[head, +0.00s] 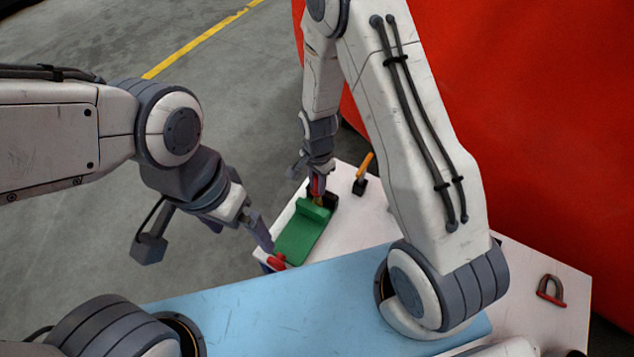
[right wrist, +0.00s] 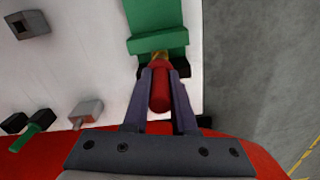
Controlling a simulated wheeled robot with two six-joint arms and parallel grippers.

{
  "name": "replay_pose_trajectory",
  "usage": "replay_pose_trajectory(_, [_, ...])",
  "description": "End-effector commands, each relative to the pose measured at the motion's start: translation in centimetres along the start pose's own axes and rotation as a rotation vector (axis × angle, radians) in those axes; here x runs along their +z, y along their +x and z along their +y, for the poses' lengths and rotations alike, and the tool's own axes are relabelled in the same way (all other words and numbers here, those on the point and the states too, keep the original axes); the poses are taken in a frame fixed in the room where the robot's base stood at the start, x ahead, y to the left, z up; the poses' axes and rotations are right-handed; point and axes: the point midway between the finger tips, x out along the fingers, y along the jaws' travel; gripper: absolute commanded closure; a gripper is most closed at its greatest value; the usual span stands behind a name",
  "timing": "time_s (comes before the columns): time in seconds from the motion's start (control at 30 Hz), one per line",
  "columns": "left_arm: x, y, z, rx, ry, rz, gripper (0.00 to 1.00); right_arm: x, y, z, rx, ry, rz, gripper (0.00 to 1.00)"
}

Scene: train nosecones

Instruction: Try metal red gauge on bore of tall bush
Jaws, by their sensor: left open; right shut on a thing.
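The red gauge (right wrist: 160,92) is a rounded red bar between the fingers of my right gripper (right wrist: 160,78), which is shut on it. In the head view, the right gripper (head: 317,180) is at the far end of the green block (head: 302,232), with the gauge (head: 317,187) pointing down. A brass-coloured piece (right wrist: 160,62) sits at the gauge's far end, against the green block (right wrist: 157,40). I cannot tell whether it is the tall bush or part of the gauge. My left gripper (head: 262,236) is open, close to a red piece (head: 275,261) at the green block's near end.
An orange-handled tool (head: 363,172) stands on the white table (head: 345,230) right of the green block. A horseshoe-shaped piece with a red bar (head: 551,291) lies far right. A blue mat (head: 290,300) covers the front. A grey block with a hole (right wrist: 28,24) shows in the wrist view.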

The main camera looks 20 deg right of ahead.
Motion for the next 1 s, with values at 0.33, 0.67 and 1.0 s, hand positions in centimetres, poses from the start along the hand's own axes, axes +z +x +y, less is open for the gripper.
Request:
replay_pose_trajectory(0.33, [0.02,0.3,-0.02,0.0,0.0,0.0,0.01,-0.01,0.42,-0.02,0.0,0.0,0.0,1.0])
replay_pose_trajectory(0.67, [0.02,0.34,-0.02,0.0,0.0,0.0,0.01,0.0,0.6,0.0,0.0,0.0,0.0,1.0])
replay_pose_trajectory(1.0, [0.02,0.37,-0.03,0.0,0.0,0.0,0.01,0.02,0.69,0.03,0.001,0.0,0.0,1.0])
